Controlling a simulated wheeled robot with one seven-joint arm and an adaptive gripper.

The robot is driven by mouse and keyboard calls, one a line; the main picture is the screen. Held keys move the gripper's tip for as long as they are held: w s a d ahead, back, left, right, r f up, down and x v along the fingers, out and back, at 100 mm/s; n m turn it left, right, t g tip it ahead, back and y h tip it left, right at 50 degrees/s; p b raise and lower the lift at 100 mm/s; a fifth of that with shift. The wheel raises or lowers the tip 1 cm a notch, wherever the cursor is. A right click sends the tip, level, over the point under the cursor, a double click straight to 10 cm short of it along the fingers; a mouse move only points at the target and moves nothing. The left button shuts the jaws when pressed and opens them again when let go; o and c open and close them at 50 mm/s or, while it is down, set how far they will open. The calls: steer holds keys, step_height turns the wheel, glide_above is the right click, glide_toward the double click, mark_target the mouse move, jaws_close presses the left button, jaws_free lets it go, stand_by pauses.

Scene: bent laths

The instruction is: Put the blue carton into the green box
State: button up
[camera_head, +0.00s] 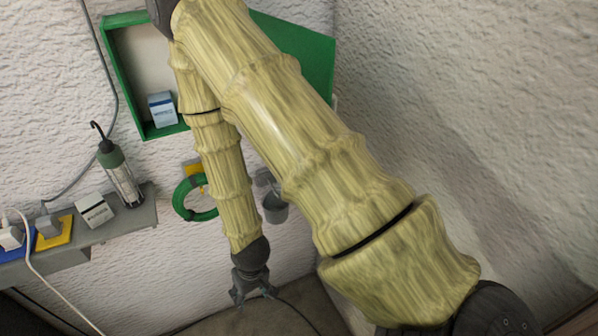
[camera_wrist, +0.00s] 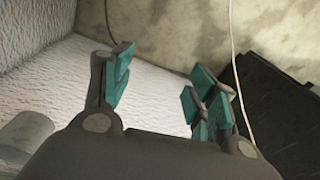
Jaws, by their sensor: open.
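The blue carton (camera_head: 162,109), pale blue and white, stands inside the green box (camera_head: 108,62) at its bottom, towards the left corner. The green box hangs on the wall, and its green door (camera_head: 305,55) is swung open to the right. My arm covers part of the box and its interior. My gripper (camera_head: 254,297) hangs low, well below the box and apart from the carton. In the wrist view my gripper (camera_wrist: 160,80) shows teal finger pads spread apart, with nothing between them.
A green ring (camera_head: 181,197) and a grey bucket (camera_head: 274,209) hang on the wall. White cables hang near the shelf.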

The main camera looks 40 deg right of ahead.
steer(key=s+d+f, duration=0.1)
steer(key=s+f, duration=0.3)
steer(key=s, duration=0.4)
steer(key=s+d+f+g, duration=0.1)
steer(key=s+d+f, duration=0.1)
steer(key=s+f, duration=0.3)
steer(key=s, duration=0.3)
steer(key=shift+s+n+h, duration=0.15)
steer(key=shift+n+h, duration=0.25)
